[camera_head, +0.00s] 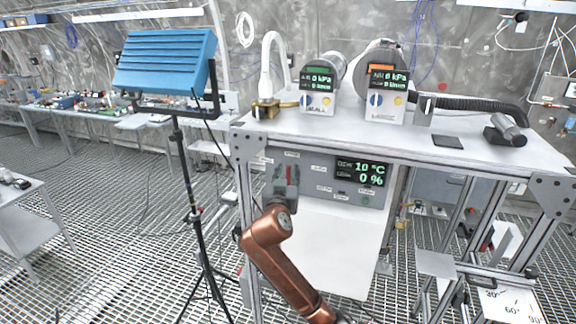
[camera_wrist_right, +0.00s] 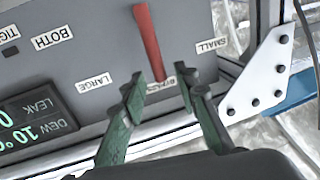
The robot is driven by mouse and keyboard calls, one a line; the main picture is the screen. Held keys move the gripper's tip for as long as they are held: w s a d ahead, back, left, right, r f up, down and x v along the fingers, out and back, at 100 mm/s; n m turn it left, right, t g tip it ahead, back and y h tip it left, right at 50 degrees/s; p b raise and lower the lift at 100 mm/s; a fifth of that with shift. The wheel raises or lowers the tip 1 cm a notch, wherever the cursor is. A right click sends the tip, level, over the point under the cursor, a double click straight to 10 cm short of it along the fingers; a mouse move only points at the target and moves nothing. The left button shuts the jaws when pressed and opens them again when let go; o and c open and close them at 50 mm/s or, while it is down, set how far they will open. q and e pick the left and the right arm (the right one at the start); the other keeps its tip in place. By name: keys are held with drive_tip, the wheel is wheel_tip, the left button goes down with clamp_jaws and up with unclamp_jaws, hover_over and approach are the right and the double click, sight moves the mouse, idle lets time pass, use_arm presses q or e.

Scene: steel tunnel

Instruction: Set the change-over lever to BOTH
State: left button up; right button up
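The change-over lever is a red bar (camera_wrist_right: 149,42) on the grey panel (camera_wrist_right: 100,18), seen upside down in the right wrist view. Its lower end in that view lies beside a partly hidden label. The BOTH label (camera_wrist_right: 52,38) is to the left of the lever, LARGE (camera_wrist_right: 94,83) is lower left, and SMALL (camera_wrist_right: 211,45) is to the right. My right gripper (camera_wrist_right: 163,83) has its green fingers apart, one on each side of the lever's lower end; contact is unclear. In the head view, my right gripper (camera_head: 286,190) is at the panel's left part. My left gripper is out of view.
A panel display (camera_head: 360,172) reads 10 °C and 0 %. The steel bench (camera_head: 400,143) juts above the panel and carries two gauge units (camera_head: 318,92) (camera_head: 387,94). A tripod (camera_head: 190,190) with a blue box (camera_head: 165,62) stands left of the bench.

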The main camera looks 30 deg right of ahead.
drive_tip(key=shift+x, duration=1.25)
drive_tip(key=shift+c, duration=0.5)
clamp_jaws()
